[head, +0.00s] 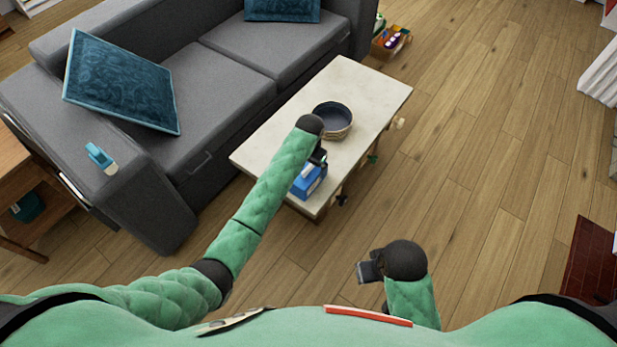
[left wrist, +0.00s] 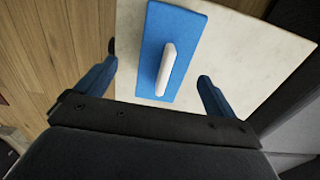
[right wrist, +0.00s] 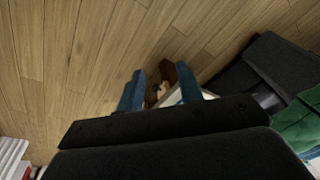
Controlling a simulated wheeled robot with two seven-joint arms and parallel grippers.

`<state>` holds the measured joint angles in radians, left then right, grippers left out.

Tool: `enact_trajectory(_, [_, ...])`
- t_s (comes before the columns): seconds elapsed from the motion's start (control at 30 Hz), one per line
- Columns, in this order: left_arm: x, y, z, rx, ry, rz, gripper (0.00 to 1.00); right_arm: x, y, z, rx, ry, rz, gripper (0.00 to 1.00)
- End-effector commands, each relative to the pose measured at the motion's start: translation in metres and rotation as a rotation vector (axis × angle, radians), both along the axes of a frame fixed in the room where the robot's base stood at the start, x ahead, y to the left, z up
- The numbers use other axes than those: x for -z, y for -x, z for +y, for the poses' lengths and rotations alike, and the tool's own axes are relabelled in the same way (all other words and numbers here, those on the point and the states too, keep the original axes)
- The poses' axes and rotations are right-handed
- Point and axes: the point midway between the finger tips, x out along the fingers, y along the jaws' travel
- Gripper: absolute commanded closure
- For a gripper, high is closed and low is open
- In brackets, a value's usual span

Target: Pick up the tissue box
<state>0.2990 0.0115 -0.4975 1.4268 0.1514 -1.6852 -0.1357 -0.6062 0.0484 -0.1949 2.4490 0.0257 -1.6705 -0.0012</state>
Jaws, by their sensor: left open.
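The tissue box (head: 309,184) is blue and sits on the near end of the pale coffee table (head: 372,95). In the left wrist view the tissue box (left wrist: 184,32) shows its blue top with a white tissue standing up. My left gripper (head: 318,160) is open above the box, and its arm hides part of it in the head view. In the left wrist view the box lies between and beyond the two fingers (left wrist: 158,66). I cannot tell the exact height gap. My right gripper (head: 366,271) is open and empty, away from the table over the floor.
A dark round bowl (head: 333,119) stands on the table behind my left wrist. A grey sofa (head: 225,95) with teal cushions runs along the table's left side. A small blue and white object (head: 100,158) lies on the sofa arm.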

Motion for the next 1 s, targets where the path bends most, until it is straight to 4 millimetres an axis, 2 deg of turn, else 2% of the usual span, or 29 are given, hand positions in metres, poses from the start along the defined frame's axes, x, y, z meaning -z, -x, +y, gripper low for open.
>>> enact_trajectory(0.37, [0.036, -0.005, 0.002, -0.002, -0.001, 0.003, 0.06, -0.012, 0.004, -0.007, 0.009, 0.017, 0.021, 0.64])
enact_trajectory(0.6, [0.065, -0.008, 0.003, -0.001, 0.000, 0.001, 0.06, 0.007, -0.001, -0.007, 0.009, 0.022, 0.027, 0.64])
enact_trajectory(0.9, [0.071, -0.008, 0.004, -0.001, 0.000, 0.000, 0.06, 0.010, -0.004, -0.006, 0.010, 0.020, 0.022, 0.64])
enact_trajectory(0.93, [0.071, -0.008, 0.004, -0.001, 0.000, 0.000, 0.08, 0.011, -0.004, -0.006, 0.009, 0.020, 0.022, 0.64])
enact_trajectory(1.0, [0.071, -0.008, 0.004, -0.001, 0.000, 0.000, 0.22, 0.011, -0.004, -0.006, 0.010, 0.020, 0.023, 0.64])
